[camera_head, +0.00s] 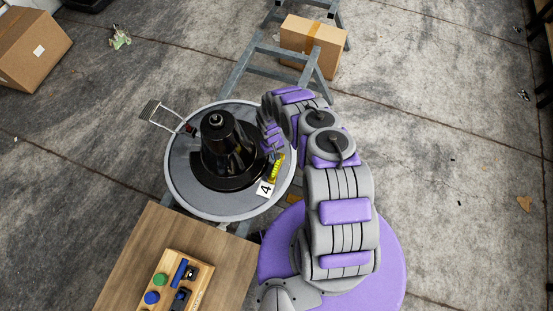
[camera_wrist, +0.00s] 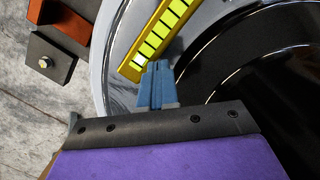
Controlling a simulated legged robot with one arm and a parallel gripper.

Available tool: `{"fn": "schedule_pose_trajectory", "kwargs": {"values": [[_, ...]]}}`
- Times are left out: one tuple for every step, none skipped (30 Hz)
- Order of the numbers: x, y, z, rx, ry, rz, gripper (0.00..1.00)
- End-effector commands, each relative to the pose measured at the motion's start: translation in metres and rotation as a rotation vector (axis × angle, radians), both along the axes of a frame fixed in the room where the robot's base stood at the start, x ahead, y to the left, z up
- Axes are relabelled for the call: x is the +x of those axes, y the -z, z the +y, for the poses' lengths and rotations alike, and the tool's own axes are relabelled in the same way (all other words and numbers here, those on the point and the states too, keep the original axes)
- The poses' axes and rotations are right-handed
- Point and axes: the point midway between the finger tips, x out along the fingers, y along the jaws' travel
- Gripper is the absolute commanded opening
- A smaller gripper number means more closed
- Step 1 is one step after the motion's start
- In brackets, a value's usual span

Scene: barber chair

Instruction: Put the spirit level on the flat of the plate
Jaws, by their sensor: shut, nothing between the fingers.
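The round grey plate (camera_head: 203,210) has a glossy black hub (camera_head: 232,172) in its middle. The yellow spirit level (camera_head: 278,167) with bright yellow-green segments appears to lie on the flat grey ring, between hub and rim, at the plate's right side. It also shows in the wrist view (camera_wrist: 160,36), slanting over the ring beside the hub. My gripper (camera_wrist: 157,68) has its blue fingers shut together and empty, with the tips right by the level's near end. Whether they touch it, I cannot tell. In the head view my wrist hides part of the gripper and plate.
A white card marked 4 (camera_head: 265,189) sits near the plate's front rim. A metal pedal (camera_head: 163,117) juts out at left. A wooden table (camera_head: 135,255) with a tool tray (camera_head: 205,284) stands in front. A metal frame (camera_head: 258,60) and cardboard box (camera_head: 312,46) are behind.

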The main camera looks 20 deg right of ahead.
Motion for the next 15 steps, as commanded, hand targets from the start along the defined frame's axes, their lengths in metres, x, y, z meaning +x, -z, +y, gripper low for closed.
{"fn": "schedule_pose_trajectory", "kwargs": {"values": [[0.008, -0.001, 0.002, 0.001, 0.001, -0.006, 0.00], [0.012, -0.001, 0.002, 0.002, 0.002, -0.009, 0.00], [0.018, 0.000, 0.004, 0.000, 0.002, -0.008, 0.00], [0.021, 0.001, 0.005, 0.000, 0.002, -0.006, 0.00], [0.025, 0.001, 0.005, 0.000, 0.002, -0.005, 0.00], [0.031, 0.001, 0.007, 0.000, 0.001, -0.007, 0.00], [0.035, 0.001, 0.008, 0.001, 0.001, -0.009, 0.00], [0.038, 0.001, 0.008, 0.001, 0.000, -0.008, 0.00], [0.041, 0.001, 0.009, 0.001, 0.000, -0.004, 0.00], [0.045, 0.003, 0.010, 0.000, 0.000, -0.003, 0.00], [0.049, 0.003, 0.011, 0.000, 0.001, -0.004, 0.00], [0.054, 0.003, 0.012, 0.000, 0.001, -0.007, 0.00], [0.058, 0.003, 0.012, 0.001, 0.001, -0.008, 0.00], [0.060, 0.002, 0.012, -0.001, 0.001, -0.007, 0.00], [0.063, 0.002, 0.012, 0.000, 0.001, -0.005, 0.00]]}}
